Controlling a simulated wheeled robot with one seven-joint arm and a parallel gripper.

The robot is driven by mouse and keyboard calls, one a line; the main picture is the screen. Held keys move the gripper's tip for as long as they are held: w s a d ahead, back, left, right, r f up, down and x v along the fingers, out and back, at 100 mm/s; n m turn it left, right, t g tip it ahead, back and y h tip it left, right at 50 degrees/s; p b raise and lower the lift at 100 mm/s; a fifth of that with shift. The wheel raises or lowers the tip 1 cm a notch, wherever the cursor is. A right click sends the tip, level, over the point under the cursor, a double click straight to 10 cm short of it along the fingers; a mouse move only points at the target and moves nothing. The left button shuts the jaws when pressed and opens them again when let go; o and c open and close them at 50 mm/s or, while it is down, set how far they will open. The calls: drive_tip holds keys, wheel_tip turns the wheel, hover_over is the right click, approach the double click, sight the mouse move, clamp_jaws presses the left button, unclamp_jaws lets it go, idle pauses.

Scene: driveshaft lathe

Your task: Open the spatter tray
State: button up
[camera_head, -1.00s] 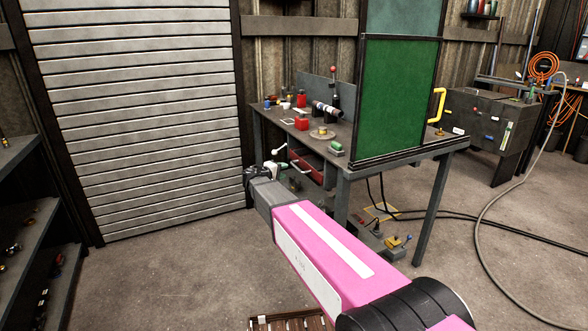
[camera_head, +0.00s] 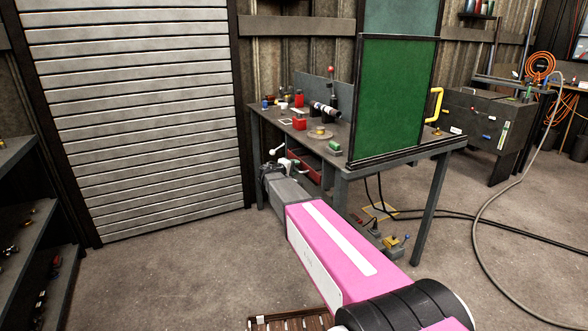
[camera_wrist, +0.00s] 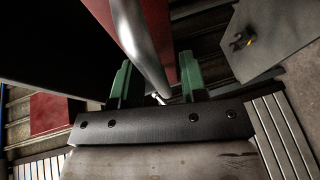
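The spatter tray is most likely the red drawer-like tray (camera_head: 305,166) under the workbench top, partly hidden behind my arm in the head view. In the wrist view its red face (camera_wrist: 118,22) is close up, with a rounded silver bar that looks like its handle (camera_wrist: 142,45) in front of it. My gripper (camera_wrist: 154,82) has two green fingers set wide apart. The bar's lower end shows between them, and I cannot tell whether either finger touches it. In the head view my gripper (camera_head: 268,172) is at the bench's left front side, small and dark.
The workbench (camera_head: 395,155) carries a green screen (camera_head: 393,100), red blocks and small parts. A white-knobbed lever (camera_head: 275,151) sticks out near my gripper. A dark shelf (camera_head: 40,230) stands at left. The floor (camera_head: 150,270) between is mostly clear. Cables lie at right.

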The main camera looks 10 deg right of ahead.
clamp_jaws()
drive_tip(key=s+a, duration=0.3)
drive_tip(key=a, duration=0.8)
drive_tip(key=s+a, duration=0.4)
drive_tip(key=a, duration=0.6)
drive_tip(key=shift+a, duration=0.4)
unclamp_jaws()
drive_tip(key=v, duration=1.1)
